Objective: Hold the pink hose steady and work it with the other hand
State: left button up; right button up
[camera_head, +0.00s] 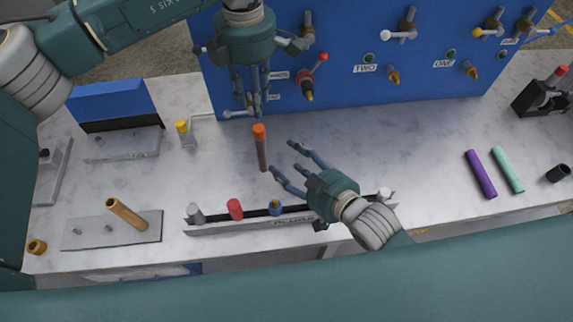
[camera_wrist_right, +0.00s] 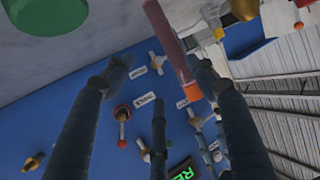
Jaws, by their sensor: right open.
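The pink hose (camera_head: 262,153), dull pink with an orange end, stands roughly upright near the middle of the bench. My left gripper (camera_head: 252,108) is above it, fingers pointing down close to the orange end; I cannot tell whether they touch it or how far they are closed. My right gripper (camera_head: 281,158) is open and empty, just right of the hose, fingers pointing at it. In the right wrist view the hose (camera_wrist_right: 168,38) shows between the fingertips of my right gripper (camera_wrist_right: 162,66), nearer the right one; its depth is unclear.
A blue panel (camera_head: 345,85) with valves and labels stands behind. A grey rack (camera_head: 240,227) with coloured plugs lies in front. A plate with a tan tube (camera_head: 127,213) is at left. Purple (camera_head: 481,174) and mint (camera_head: 507,170) tubes lie at right. The bench between is clear.

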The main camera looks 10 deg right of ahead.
aim_at(264, 149)
jog(key=x, duration=0.3)
jog(key=a+x, duration=0.1)
jog(key=x, duration=0.6)
jog(key=shift+s+a+f, duration=0.15)
jog(key=shift+a, duration=0.25)
